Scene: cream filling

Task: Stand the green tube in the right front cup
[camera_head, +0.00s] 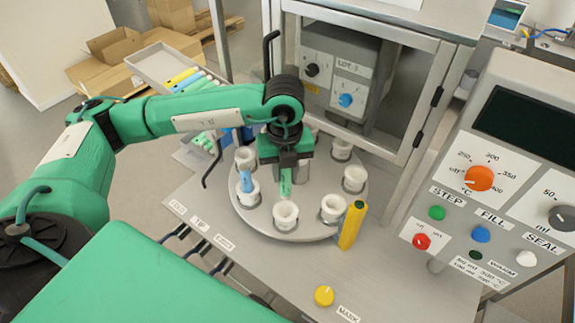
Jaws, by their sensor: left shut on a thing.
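My left gripper (286,163) points down over the round turntable (305,228) and is shut on a green tube (285,184). The tube hangs roughly upright, its lower end just behind the rim of the white front cup (285,214) in the picture. I cannot tell its exact height. The right front cup (333,208) stands to the right of the tube and looks empty. A blue tube (246,181) stands in the left front cup (248,195). My right gripper is not in view.
More white cups stand around the turntable, including a right one (354,178) and a back right one (341,149). A yellow post (352,224) stands close to the right front cup. A tray (150,62) with coloured tubes is at the back left. A control panel (510,170) fills the right.

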